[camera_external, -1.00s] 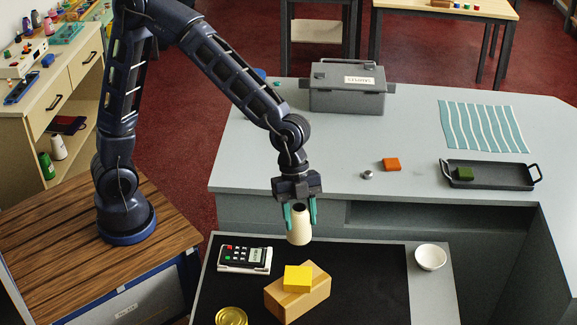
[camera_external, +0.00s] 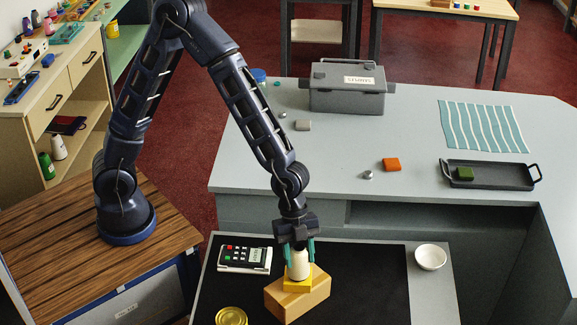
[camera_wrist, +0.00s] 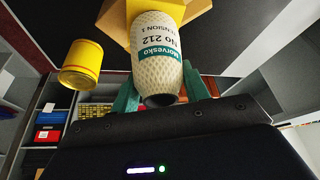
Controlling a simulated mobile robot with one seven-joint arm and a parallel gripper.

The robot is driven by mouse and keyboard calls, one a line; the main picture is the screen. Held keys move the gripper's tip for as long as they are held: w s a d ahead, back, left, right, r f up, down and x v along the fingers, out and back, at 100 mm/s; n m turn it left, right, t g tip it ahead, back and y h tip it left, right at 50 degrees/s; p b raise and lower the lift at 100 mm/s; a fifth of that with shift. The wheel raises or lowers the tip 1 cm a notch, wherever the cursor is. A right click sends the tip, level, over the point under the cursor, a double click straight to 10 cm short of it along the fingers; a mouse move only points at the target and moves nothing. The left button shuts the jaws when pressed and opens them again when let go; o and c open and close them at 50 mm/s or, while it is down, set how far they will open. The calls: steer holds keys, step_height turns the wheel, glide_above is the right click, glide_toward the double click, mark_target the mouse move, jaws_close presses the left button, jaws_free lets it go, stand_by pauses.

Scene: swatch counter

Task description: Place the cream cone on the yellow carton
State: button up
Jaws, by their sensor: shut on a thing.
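The cream cone (camera_external: 299,265) is upright between the green fingers of my gripper (camera_external: 300,258), which is shut on it. In the external view its lower end is at the top of the yellow carton (camera_external: 297,283); I cannot tell whether it rests there or hangs just above. The yellow carton lies on a wooden block (camera_external: 308,298) on the black mat. In the wrist view the cone (camera_wrist: 157,60) shows a printed label and sits between the fingers of my gripper (camera_wrist: 165,92). The yellow carton is mostly hidden behind the cone there.
A label-printer-like device (camera_external: 245,255) with buttons lies left of the block. A yellow tin (camera_external: 231,316) stands at the front left, and a white bowl (camera_external: 430,257) at the right. The black mat (camera_external: 375,290) is clear to the right of the block.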

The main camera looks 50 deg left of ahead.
steer(key=shift+f, duration=0.15)
steer(key=o, duration=1)
steer(key=shift+f, duration=0.1)
steer(key=shift+o, duration=0.2)
steer(key=v, duration=1.2)
steer(key=shift+a, duration=0.1)
steer(key=w+a+r+n+t+y, duration=0.1)
steer(key=w+a+r+n, duration=0.25)
steer(key=a, duration=0.55)
steer(key=w+a+r+n+t+y, duration=0.15)
steer(key=a+n, duration=0.25)
steer(key=a, duration=0.5)
steer(key=w+a+r+n+t+y, duration=0.1)
steer(key=w+a+r+n+t, duration=0.2)
steer(key=a, duration=0.6)
steer(key=s+a+r+n, duration=0.2)
steer(key=s+a+n, duration=0.3)
steer(key=a, duration=0.7)
steer(key=s+a+r+n, duration=0.2)
steer(key=s+a+n, duration=0.4)
steer(key=a, duration=0.5)
steer(key=shift+s+a+r+n+t, duration=0.15)
steer(key=shift+a+r+n+t, duration=0.2)
steer(key=shift+r+n+t, duration=0.15)
